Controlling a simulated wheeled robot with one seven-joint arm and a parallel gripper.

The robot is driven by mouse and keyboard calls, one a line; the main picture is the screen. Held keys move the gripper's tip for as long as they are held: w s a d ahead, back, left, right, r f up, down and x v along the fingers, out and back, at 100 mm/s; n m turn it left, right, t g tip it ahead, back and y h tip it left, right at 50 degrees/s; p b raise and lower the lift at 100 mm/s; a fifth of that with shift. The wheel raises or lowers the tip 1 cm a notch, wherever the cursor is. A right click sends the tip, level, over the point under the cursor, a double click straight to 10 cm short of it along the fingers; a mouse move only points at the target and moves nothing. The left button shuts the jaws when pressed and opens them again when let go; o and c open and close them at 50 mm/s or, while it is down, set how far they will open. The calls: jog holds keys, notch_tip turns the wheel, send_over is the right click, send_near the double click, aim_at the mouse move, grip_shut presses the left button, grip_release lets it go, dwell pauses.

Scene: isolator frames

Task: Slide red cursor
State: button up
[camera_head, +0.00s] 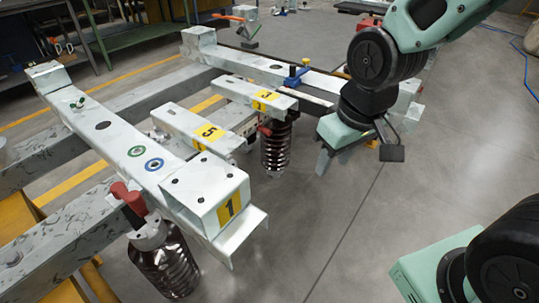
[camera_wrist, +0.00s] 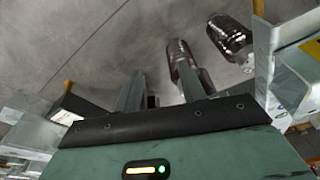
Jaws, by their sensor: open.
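Several small red parts show on the pale isolator frame (camera_head: 110,125), and I cannot tell for sure which one is the red cursor. A small red knob (camera_head: 265,130) sits under the beam marked 3, beside a dark ribbed cylinder (camera_head: 276,152). Red clamp-like pieces (camera_head: 130,195) sit at the front, above a larger ribbed cylinder (camera_head: 165,265). My gripper (camera_head: 335,160) points down, to the right of the frame and apart from the red knob. In the wrist view my gripper's two fingers (camera_wrist: 160,90) are spread with nothing between them.
A blue piece (camera_head: 295,76) stands on the rear beam. Two ribbed cylinders (camera_wrist: 230,33) and a pale beam (camera_wrist: 285,65) show beyond my fingers. The grey floor (camera_head: 440,150) at right is clear.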

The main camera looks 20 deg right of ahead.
jog(key=w+d+f+m+t+b, duration=0.1)
jog(key=w+d+f+b, duration=0.25)
jog(key=f+b, duration=0.4)
jog(key=w+d+f+m+t+b, duration=0.15)
jog(key=w+f+b, duration=0.3)
jog(key=f, duration=0.65)
jog(key=m+t+y+b, duration=0.6)
jog(key=m+t+b, duration=0.15)
jog(key=t, duration=0.75)
send_near(270, 135)
jog(key=shift+m+h, duration=0.4)
jog(key=b+x, duration=0.1)
jog(key=x, duration=1)
jog(key=shift+w+a+r+b, duration=0.15)
jog(key=shift+a+r+b, duration=0.1)
jog(key=shift+b, duration=0.15)
